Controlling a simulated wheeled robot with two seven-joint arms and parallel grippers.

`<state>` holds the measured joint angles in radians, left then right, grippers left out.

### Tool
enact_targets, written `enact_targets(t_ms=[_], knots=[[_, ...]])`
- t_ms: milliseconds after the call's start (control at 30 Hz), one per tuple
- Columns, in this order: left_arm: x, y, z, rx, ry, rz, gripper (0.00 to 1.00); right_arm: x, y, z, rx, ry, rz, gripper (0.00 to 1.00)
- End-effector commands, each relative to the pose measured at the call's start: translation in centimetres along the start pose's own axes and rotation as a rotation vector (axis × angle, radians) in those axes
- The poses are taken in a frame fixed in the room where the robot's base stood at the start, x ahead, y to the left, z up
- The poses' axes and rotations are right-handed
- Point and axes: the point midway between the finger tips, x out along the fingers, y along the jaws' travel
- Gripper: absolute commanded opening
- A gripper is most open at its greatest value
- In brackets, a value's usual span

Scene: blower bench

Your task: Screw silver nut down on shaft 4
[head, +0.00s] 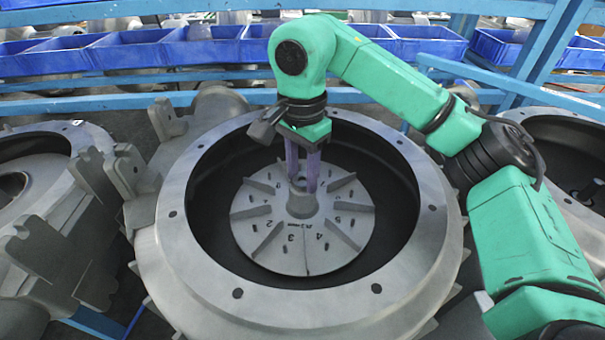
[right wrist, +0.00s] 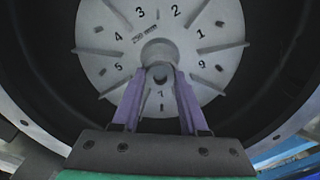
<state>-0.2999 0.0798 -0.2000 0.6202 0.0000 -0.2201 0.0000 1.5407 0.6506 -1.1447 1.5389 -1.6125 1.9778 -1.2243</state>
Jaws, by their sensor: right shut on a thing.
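A round grey bladed disc (head: 283,260) with numbers around its face sits inside a large metal housing (head: 190,262). A hub (head: 302,206) rises at the disc's centre; it also shows in the right wrist view (right wrist: 158,50). My right gripper (head: 303,184) reaches down from above, its two purple fingers on either side of the hub's top. It is shut on the small silver nut (right wrist: 160,74) at the shaft, which the fingers mostly hide. In the right wrist view the fingertips (right wrist: 161,80) meet the hub area. My left gripper is out of view.
The housing's rim with bolt holes surrounds the deep dark well around the disc. Similar housings stand at the left (head: 45,150) and right (head: 590,150). Blue bins (head: 135,48) and blue rails (head: 120,105) run along the back.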

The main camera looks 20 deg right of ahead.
Motion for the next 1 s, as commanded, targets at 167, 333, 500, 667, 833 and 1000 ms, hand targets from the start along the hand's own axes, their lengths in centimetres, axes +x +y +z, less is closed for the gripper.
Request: enact_targets(t_ms=[167,333,500,667,833,1000], knots=[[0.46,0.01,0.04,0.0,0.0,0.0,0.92,0.11,-0.01,-0.01,0.434,0.0,0.0,0.0],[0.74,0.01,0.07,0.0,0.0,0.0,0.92,0.11,-0.01,-0.01,0.823,0.0,0.001,0.0],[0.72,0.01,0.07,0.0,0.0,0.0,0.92,0.04,0.0,-0.02,0.923,0.001,0.002,0.0],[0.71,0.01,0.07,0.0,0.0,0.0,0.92,0.05,0.01,-0.03,0.92,0.001,0.002,0.54],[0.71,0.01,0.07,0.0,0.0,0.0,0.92,0.04,0.01,-0.02,0.919,0.0,0.002,0.54],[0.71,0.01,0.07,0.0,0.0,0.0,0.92,0.04,0.01,-0.01,0.917,0.0,0.002,0.54]])
